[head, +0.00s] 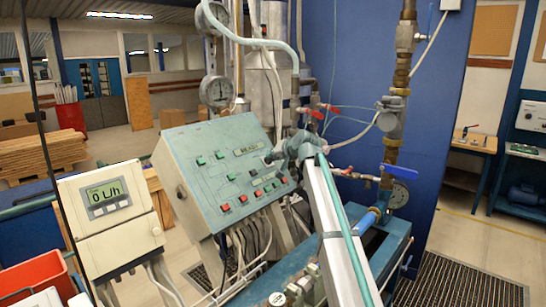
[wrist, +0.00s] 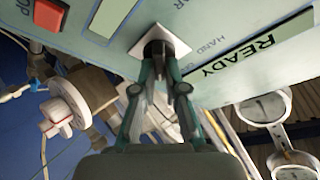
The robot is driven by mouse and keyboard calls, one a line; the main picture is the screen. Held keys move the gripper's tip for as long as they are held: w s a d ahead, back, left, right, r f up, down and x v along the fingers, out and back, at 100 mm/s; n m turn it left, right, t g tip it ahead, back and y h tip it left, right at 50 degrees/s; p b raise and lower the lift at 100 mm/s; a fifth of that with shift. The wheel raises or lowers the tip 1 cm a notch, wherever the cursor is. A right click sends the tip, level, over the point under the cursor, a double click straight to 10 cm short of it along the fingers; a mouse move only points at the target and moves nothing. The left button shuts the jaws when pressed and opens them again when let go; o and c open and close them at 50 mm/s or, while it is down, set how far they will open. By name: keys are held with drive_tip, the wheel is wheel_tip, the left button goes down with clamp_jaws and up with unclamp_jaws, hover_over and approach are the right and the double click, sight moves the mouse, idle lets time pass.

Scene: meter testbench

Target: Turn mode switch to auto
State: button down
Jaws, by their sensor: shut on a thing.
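The mode switch (wrist: 155,48) is a dark knob on a pale square plate on the green control panel. In the wrist view the word HAND stands beside its plate. My gripper (wrist: 158,62) is shut on the knob, one finger on each side. The fingers hide part of the knob, so its exact setting cannot be read. In the head view my gripper (head: 271,157) reaches the right side of the control panel (head: 205,188), and the switch is hidden behind it there.
Red and green buttons sit on the panel, with a red one (wrist: 50,14) near the switch. A READY label (wrist: 247,50) is close by. Gauges (head: 214,91), pipes and hoses stand behind the panel. A flow meter (head: 108,198) reading 0 L/h stands at left.

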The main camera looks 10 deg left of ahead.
drive_tip(key=c, duration=1.2)
unclamp_jaws()
drive_tip(key=shift+a+f, duration=0.1)
drive_tip(key=v, duration=1.2)
